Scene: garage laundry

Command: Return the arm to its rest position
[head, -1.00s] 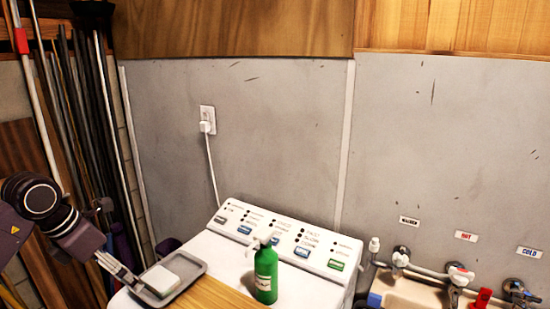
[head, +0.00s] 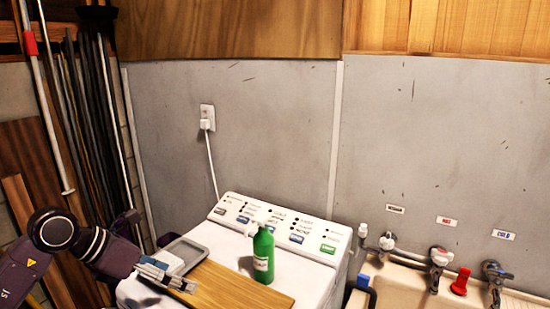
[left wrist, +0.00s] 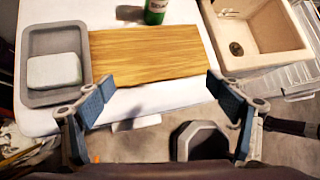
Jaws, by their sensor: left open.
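My left gripper (head: 167,275) comes in from the left in the head view, in front of the grey tray and the near left end of the wooden board. In the left wrist view the two blue-padded fingers (left wrist: 160,98) are spread wide with nothing between them. They hang near the front edge of the white machine top (left wrist: 150,98). My right gripper is not in the frames.
The grey tray (left wrist: 38,98) holds a pale block (left wrist: 54,72). A wooden board (left wrist: 150,53) lies beside it. A green bottle (head: 263,256) stands behind the board. A sink (head: 402,285) with taps is at right. Poles (head: 88,130) lean at left.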

